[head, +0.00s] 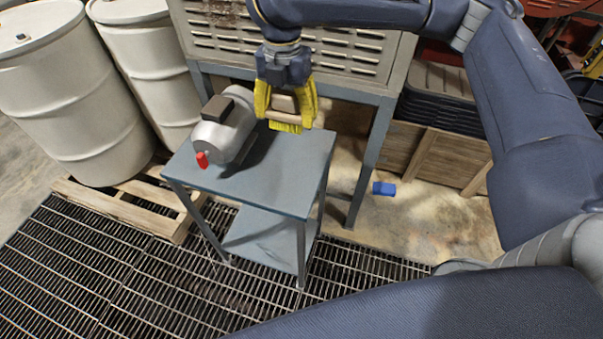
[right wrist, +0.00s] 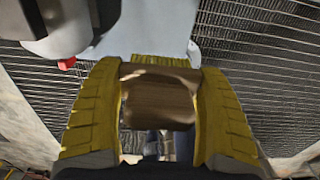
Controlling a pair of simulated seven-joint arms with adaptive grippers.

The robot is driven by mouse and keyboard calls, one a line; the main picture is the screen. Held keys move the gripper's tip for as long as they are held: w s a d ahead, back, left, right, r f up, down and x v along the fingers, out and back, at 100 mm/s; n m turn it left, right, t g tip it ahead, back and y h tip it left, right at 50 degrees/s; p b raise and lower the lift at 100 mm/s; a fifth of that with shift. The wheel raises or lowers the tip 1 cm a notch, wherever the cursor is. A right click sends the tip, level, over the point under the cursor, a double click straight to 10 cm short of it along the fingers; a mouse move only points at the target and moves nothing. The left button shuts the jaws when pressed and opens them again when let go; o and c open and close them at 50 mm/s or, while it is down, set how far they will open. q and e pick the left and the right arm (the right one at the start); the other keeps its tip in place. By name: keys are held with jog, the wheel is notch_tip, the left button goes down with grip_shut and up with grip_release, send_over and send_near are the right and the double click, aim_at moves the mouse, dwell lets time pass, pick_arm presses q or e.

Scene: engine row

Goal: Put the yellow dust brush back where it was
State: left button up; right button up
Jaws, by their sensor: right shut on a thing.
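The dust brush (head: 285,127) has a wooden body and yellow bristles. It is between the yellow fingers of my right gripper (head: 284,108), which is shut on it. In the head view it shows over the back right part of the small blue-grey table (head: 285,180), bristles downward. I cannot tell if the bristles touch the tabletop. The right wrist view shows the brown wooden body (right wrist: 158,95) between both fingers, with the yellow bristles (right wrist: 160,60) beyond it. My left gripper is not in view.
A grey motor (head: 226,130) with a red tip (head: 202,160) stands on the table's left side. A louvred metal cabinet (head: 345,52) rises behind. White drums (head: 75,100) stand on a pallet at left. A blue block (head: 384,188) lies on the floor. The tabletop's front right is clear.

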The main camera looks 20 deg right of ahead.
aim_at(289, 178)
notch_tip(289, 178, down, 20)
jog(key=shift+a+r, duration=0.1)
jog(key=shift+r, duration=0.1)
dwell(0.7)
jog(key=shift+f, duration=0.15)
jog(key=o, duration=1.3)
jog(key=shift+c, duration=0.2)
notch_tip(289, 178, up, 12)
